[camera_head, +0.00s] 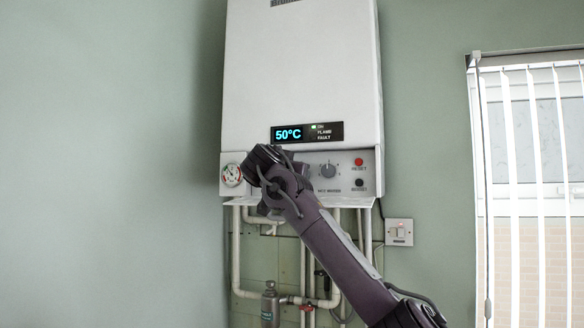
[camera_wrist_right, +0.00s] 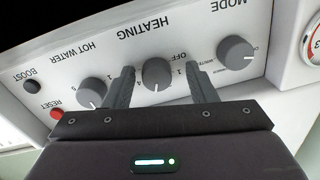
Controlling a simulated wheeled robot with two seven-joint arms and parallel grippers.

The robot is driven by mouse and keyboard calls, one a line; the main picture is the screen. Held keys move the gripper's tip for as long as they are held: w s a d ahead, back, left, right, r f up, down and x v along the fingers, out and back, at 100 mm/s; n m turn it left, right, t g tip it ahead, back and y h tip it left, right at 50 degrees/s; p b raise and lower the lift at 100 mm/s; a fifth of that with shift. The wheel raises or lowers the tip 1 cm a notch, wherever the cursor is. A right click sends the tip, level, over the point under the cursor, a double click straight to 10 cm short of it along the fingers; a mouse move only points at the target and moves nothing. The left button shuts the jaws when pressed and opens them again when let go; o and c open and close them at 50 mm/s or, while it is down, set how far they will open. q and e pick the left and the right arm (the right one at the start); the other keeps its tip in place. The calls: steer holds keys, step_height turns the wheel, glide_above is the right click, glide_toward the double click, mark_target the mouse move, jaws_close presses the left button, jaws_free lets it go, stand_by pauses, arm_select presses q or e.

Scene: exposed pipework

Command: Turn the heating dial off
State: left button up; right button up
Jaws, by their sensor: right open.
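The heating dial (camera_wrist_right: 156,73) is a round grey knob on the white boiler panel, under the word HEATING, which appears upside down in the right wrist view. Its white pointer line faces the bottom of that picture, away from the OFF mark at the dial's upper right. My right gripper (camera_wrist_right: 162,75) is open, with one finger on each side of the dial; gaps show between fingers and knob. In the head view my right arm hides the heating dial and the gripper's fingertips. My left gripper is not in view.
The mode dial (camera_wrist_right: 236,52) and hot water dial (camera_wrist_right: 92,91) flank the heating dial closely. The red reset button (camera_head: 359,162) and black boost button (camera_head: 359,182) are at the panel's right. A gauge (camera_head: 232,175) is at its left; pipes (camera_head: 236,250) run below. The display (camera_head: 288,134) reads 50°C.

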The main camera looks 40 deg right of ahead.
steer(key=shift+s, duration=0.1)
steer(key=shift+s+r, duration=0.1)
steer(key=shift+s, duration=0.15)
steer(key=c, duration=1)
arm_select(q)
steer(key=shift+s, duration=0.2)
arm_select(e)
steer(key=shift+o, duration=0.2)
